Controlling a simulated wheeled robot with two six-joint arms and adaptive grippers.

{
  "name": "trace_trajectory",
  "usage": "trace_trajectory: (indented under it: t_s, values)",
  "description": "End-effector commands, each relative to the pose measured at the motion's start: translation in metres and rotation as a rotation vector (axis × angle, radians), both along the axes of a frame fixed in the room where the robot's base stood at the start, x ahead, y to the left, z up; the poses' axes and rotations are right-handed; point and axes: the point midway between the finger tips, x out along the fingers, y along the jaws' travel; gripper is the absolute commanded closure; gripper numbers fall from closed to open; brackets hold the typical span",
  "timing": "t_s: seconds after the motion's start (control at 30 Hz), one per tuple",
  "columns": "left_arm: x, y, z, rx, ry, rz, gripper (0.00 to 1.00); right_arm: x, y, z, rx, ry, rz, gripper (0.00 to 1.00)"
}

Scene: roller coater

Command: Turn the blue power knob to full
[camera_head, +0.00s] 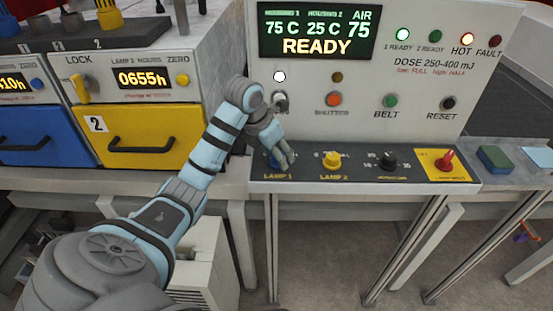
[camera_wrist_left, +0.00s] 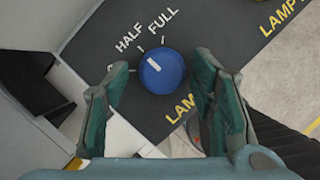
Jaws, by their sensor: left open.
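The blue power knob (camera_wrist_left: 168,76) is round with a white pointer line, on the dark LAMP 1 panel (camera_wrist_left: 95,45). The pointer is tilted up and left, toward the HALF side rather than toward FULL. My left gripper (camera_wrist_left: 161,64) is open, with one finger on each side of the knob and small gaps visible. In the head view my left gripper (camera_head: 285,157) is over the LAMP 1 end of the panel and hides most of the knob. My right gripper is not in view.
A yellow LAMP 2 knob (camera_head: 332,160), a black knob (camera_head: 388,161) and a red knob (camera_head: 445,160) sit to the right on the same panel. The upright control face with its READY display (camera_head: 317,33) rises behind. Yellow (camera_head: 140,137) and blue (camera_head: 35,137) drawers stand at left.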

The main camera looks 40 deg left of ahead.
Motion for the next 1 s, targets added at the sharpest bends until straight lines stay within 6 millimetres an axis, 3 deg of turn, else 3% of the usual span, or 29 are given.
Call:
trace_trajectory:
  t_s: [0.23,0.53,1.0]
  values:
    - [0.0022,-0.0021,0.0018,0.0,-0.001,-0.003,0.49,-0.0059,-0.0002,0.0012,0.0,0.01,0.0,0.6]
    - [0.0014,-0.0014,0.0019,0.0,-0.001,-0.002,0.95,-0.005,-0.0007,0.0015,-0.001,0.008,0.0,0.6]
    - [0.0007,0.0007,0.0021,0.0,0.0,-0.102,0.96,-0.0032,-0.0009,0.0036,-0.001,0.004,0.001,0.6]
